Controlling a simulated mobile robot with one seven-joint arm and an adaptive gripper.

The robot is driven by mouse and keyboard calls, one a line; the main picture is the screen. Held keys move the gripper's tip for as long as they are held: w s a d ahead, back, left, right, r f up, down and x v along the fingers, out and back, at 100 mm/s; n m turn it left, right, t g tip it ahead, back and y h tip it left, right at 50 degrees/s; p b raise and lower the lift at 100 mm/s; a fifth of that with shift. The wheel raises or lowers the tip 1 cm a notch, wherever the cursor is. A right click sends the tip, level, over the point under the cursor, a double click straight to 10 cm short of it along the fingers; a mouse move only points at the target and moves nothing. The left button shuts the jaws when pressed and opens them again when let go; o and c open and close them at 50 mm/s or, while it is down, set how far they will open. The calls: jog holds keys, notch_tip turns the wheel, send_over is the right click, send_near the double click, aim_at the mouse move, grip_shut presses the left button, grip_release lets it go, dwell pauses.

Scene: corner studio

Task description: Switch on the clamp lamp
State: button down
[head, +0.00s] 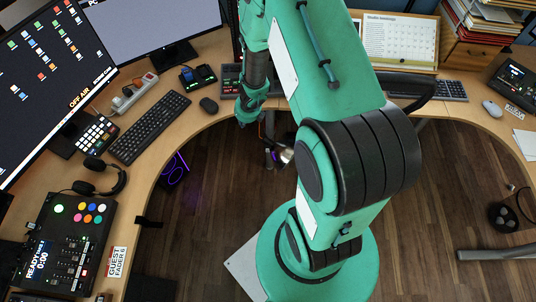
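A small metallic, cone-shaped piece (286,155) shows just left of my arm, below the desk's inner edge. It may be the head of the clamp lamp, but it is small and partly covered by my arm. I cannot tell whether it is lit, and no switch can be made out. My forearm hangs down over the desk edge to its upper left. No gripper fingers can be made out at the end of my arm, so their state and distance from the lamp are hidden.
The curved wooden desk (208,124) wraps around me. A calendar (400,40) stands behind my arm. The floor (420,220) right of my base is largely open.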

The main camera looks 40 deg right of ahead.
aim_at(268, 150)
jog(key=s+d+f+m+g, duration=0.2)
jog(key=s+d+f+m, duration=0.2)
jog(key=s+f+m, duration=0.3)
jog(key=s+f, duration=0.4)
jog(key=f, duration=0.4)
jog(key=shift+s+f+m+g+h, duration=0.3)
jog(key=shift+s+f+g+h, duration=0.05)
jog(key=shift+g+h, duration=0.05)
jog(key=shift+f+b, duration=0.1)
jog(key=shift+b, duration=0.2)
jog(key=w+d+f+b, duration=0.1)
jog(key=w+f, duration=0.1)
jog(key=f, duration=0.3)
jog(key=w+d+f+b, duration=0.1)
jog(key=d+f+b, duration=0.1)
jog(key=f, duration=0.3)
jog(key=shift+w+d+b, duration=0.3)
jog(key=shift+w, duration=0.05)
jog(key=shift+f, duration=0.1)
jog(key=shift+w+d+f+t+h+b, duration=0.15)
jog(key=shift+w+d+t+h+b, duration=0.15)
jog(key=shift+b, duration=0.65)
jog(key=shift+r, duration=0.2)
